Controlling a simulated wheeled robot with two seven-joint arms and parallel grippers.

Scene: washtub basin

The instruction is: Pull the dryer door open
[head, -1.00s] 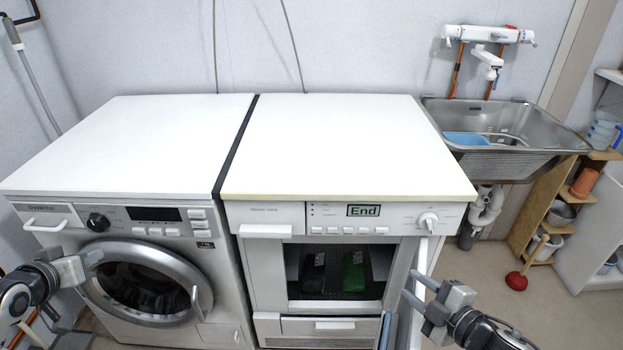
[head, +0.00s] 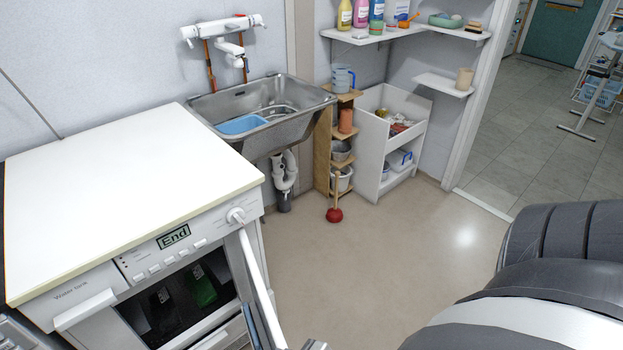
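The dryer (head: 110,268) stands at the left, with a white top and a display reading "End". Its door (head: 256,285) is swung outward, hinged at the right side of the opening, and shows nearly edge-on as a white panel. The opening (head: 185,300) is uncovered, with dark contents and a green item inside. A small grey piece at the bottom edge, just right of the door's lower end, looks like the tip of my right gripper (head: 316,345). Its fingers are mostly cut off, and contact with the door is unclear. My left gripper is out of view.
My large grey arm link covers the lower right. A steel sink (head: 290,120) stands behind the dryer. The floor right of the door is clear.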

